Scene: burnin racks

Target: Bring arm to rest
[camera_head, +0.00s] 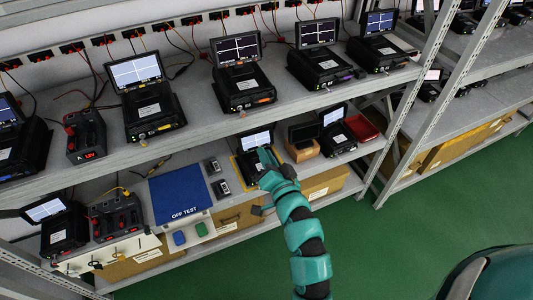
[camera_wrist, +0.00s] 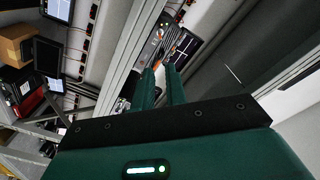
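My arm, teal with black joints, reaches from the lower right up to the lower shelf in the head view. My gripper (camera_head: 265,158) is in front of a small black device with a lit screen (camera_head: 257,139). I cannot tell whether it touches the device. In the wrist view the two teal fingers (camera_wrist: 160,82) stand a little apart with a narrow gap. No object shows between them. Part of the device is hidden behind my gripper.
The lower shelf also holds a blue mat (camera_head: 179,194) marked OFF TEST, a red tray (camera_head: 361,127) and a cardboard box (camera_head: 303,150). Several screened testers stand on the upper shelf (camera_head: 205,123). A metal rack post (camera_head: 411,105) rises to the right. Green floor (camera_head: 400,220) lies clear in front.

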